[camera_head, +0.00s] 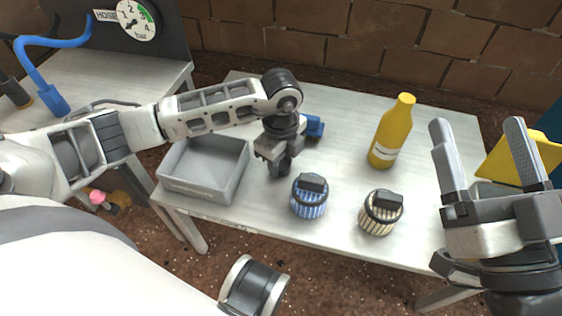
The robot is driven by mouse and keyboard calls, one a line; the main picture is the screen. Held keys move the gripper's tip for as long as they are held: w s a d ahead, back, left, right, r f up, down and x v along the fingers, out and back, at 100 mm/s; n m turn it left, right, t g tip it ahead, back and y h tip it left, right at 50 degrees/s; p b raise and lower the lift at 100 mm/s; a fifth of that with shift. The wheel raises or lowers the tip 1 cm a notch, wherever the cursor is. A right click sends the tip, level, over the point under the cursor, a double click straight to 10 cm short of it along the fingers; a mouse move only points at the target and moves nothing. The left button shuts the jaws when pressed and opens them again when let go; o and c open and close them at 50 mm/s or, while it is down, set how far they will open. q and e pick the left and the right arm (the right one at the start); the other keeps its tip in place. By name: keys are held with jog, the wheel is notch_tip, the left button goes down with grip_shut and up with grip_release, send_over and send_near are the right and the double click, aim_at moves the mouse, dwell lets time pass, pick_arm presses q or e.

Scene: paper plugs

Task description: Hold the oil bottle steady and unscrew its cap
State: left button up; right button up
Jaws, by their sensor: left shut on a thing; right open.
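The yellow oil bottle (384,150) stands upright toward the back right of the table, with a pale label band low on its side. Its narrow top is yellow too, and I cannot make out a separate cap edge. My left gripper (280,172) points down left of the bottle, well apart from it. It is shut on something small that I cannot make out. My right gripper (477,124) is open and empty at the right, fingers pointing up in the picture, apart from the bottle.
A grey open bin (178,188) stands at the table's left. A blue pleated filter (309,204) and a cream one (376,220) stand at the front. A blue object (315,127) lies behind my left gripper. A yellow panel (545,152) is at the right. A gauge (136,19) is back left.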

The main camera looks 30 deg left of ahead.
pick_arm(q)
jog(key=o, duration=1.1)
jog(key=shift+f, duration=0.15)
